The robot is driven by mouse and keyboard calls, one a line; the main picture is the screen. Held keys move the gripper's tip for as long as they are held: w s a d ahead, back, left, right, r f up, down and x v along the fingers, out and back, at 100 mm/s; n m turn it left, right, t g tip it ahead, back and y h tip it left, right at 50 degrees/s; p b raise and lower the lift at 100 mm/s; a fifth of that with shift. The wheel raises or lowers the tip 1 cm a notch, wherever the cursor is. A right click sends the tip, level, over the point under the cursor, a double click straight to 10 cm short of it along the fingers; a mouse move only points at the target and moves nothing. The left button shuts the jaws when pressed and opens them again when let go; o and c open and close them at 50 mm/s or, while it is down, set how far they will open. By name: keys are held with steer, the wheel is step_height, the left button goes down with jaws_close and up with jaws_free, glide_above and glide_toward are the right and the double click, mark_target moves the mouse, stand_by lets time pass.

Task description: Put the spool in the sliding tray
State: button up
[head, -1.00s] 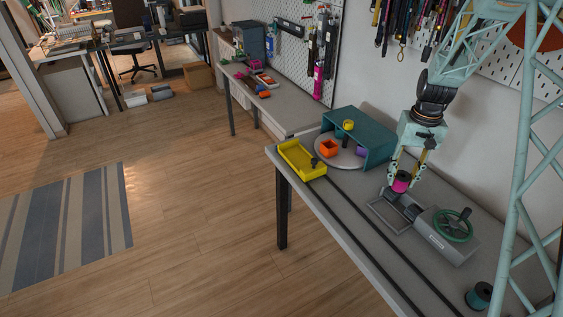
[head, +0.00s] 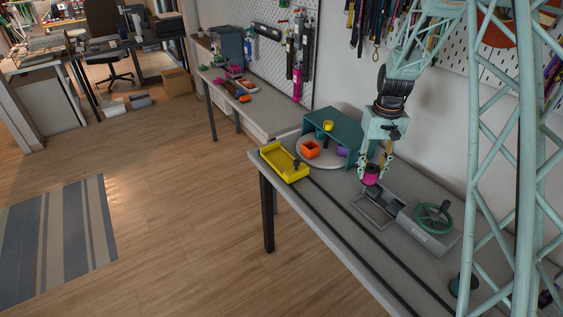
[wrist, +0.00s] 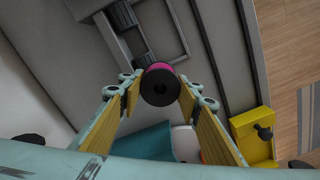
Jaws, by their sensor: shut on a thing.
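The magenta spool (head: 370,179) with dark ends hangs upright between the fingertips of my gripper (head: 372,170), which is shut on it. In the wrist view the spool (wrist: 160,84) shows its black end and a magenta edge between the two yellow-padded fingers (wrist: 160,92). It seems to be just above the grey frame of the crank device; the exact gap is unclear. The yellow sliding tray (head: 273,153) stands to the left at the end of two dark rails, with a black knob at its corner. The tray (wrist: 243,122) also shows at right in the wrist view.
The grey crank device (head: 424,238) with a green handwheel stands right of my gripper. A round turntable (head: 317,163) under a teal hood (head: 347,133) carries orange, yellow and purple items. A dark teal spool (head: 462,285) stands near the lower right. The rails run along the front.

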steer(key=w+a+r+n+p, duration=0.1)
steer(key=w+a+n, duration=0.4)
steer(key=a, duration=0.6)
steer(key=w+a+r+n+p, duration=0.2)
steer(key=w+a+n, duration=0.3)
steer(key=a, duration=0.6)
steer(key=w+a+r+n+p, duration=0.1)
steer(key=w+a+n, duration=0.4)
steer(key=a, duration=0.6)
steer(key=shift+w+r+n+p, duration=0.3)
steer(key=shift+w+p, duration=0.25)
steer(key=shift+p, duration=0.05)
steer(key=shift+d+f, duration=0.1)
steer(key=shift+f, duration=3)
steer(key=shift+f+b, duration=0.3)
steer(key=shift+f, duration=1.6)
steer(key=shift+f, duration=0.15)
steer(key=o, duration=0.8)
